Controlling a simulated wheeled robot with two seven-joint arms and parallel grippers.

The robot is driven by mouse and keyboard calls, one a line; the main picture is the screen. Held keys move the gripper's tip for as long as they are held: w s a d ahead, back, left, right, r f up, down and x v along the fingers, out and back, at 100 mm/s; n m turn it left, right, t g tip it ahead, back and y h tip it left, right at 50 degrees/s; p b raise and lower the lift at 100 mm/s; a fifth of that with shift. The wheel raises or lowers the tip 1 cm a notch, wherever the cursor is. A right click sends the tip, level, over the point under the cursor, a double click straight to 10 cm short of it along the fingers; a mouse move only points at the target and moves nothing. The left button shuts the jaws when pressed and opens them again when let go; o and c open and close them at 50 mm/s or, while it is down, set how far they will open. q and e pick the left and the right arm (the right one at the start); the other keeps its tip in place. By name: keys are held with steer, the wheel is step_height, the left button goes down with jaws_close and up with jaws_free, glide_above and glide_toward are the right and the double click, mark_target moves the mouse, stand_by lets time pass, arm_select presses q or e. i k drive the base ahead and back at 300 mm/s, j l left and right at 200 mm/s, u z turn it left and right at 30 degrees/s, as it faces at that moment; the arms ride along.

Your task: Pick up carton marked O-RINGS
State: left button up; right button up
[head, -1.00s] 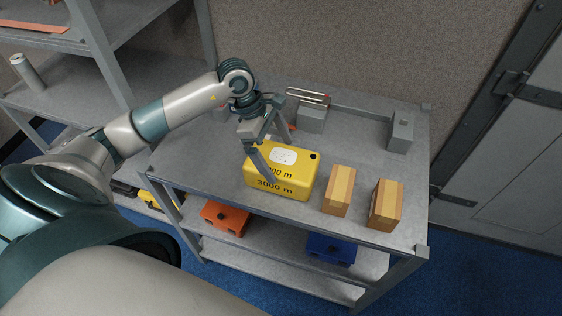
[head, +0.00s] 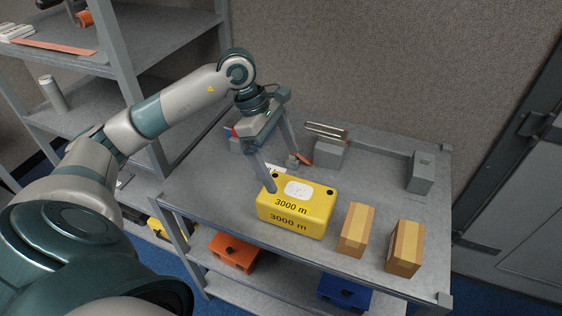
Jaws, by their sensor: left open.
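Two tan cartons stand upright on the grey table, to the right of the yellow box: a left carton (head: 357,230) and a right carton (head: 404,247). No O-RINGS lettering is readable on either, so I cannot tell which carries the mark. My left gripper (head: 284,178) is open and empty, pointing down behind the yellow box (head: 296,208) marked 3000 m. One finger overlaps the box's back left corner in the picture; I cannot tell if it touches. My right gripper is not in view.
Behind the gripper on the table (head: 215,190) are a red-handled item (head: 304,158), a grey block with metal rods (head: 329,150) and a grey block (head: 421,172). Orange (head: 233,252) and blue (head: 343,293) cases sit on the lower shelf. A shelving rack stands left.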

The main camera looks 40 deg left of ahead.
mark_target(353, 241)
steer(key=k+j+z, duration=0.1)
steer(key=j+z, duration=0.2)
steer(key=j, duration=0.15)
steer(key=k+j+z, duration=0.15)
steer(key=j+z, duration=0.2)
steer(key=k+j+z, duration=0.3)
steer(key=j, duration=0.2)
steer(key=k+j+z, duration=0.3)
steer(key=i+j, duration=0.1)
